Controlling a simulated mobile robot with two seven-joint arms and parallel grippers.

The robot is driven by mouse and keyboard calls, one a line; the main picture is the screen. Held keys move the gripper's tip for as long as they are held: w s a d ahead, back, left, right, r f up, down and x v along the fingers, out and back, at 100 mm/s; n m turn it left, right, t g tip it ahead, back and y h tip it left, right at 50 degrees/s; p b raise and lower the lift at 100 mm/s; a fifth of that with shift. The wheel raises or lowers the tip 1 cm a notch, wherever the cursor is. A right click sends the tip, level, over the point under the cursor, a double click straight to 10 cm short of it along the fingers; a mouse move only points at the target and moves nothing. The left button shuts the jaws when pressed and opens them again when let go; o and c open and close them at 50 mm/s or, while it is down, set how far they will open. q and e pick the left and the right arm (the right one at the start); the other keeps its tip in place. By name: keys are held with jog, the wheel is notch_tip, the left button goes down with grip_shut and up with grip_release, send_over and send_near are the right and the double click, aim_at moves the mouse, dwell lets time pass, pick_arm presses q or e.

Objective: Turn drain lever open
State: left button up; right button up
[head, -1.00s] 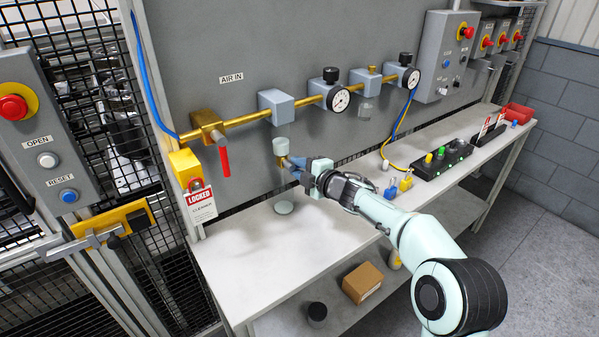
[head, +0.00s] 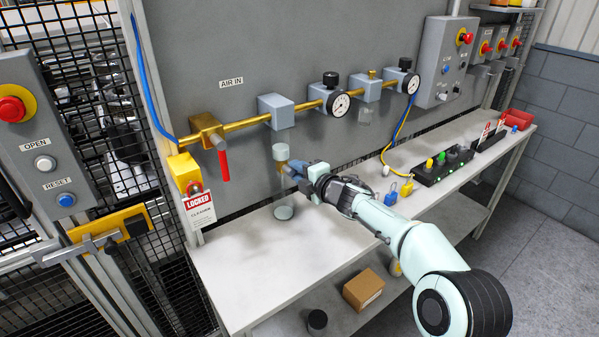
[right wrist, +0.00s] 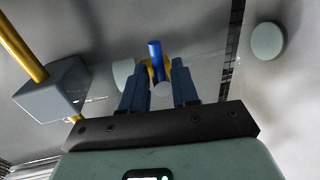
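The drain lever (right wrist: 155,49) is a small blue bar in front of a brass fitting (right wrist: 172,63) in the right wrist view. In the head view, the pale drain bowl (head: 280,152) stands out below the regulator line, with a little brass under it; the lever is hard to make out there. My right gripper (head: 287,171) is at this brass part, just below the bowl. In the right wrist view, its blue fingers (right wrist: 158,82) are apart, with the lever between or just beyond the tips. Contact cannot be told. My left gripper is not in view.
A brass air pipe with a red-handled valve (head: 223,164) and two gauges (head: 339,104) runs above. A yellow lock box (head: 185,172) with a LOCKED tag (head: 199,208) hangs at left.

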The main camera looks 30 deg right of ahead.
dwell(0.3)
jog(key=v, duration=1.3)
jog(key=shift+s+b, duration=0.2)
jog(key=shift+b, duration=0.2)
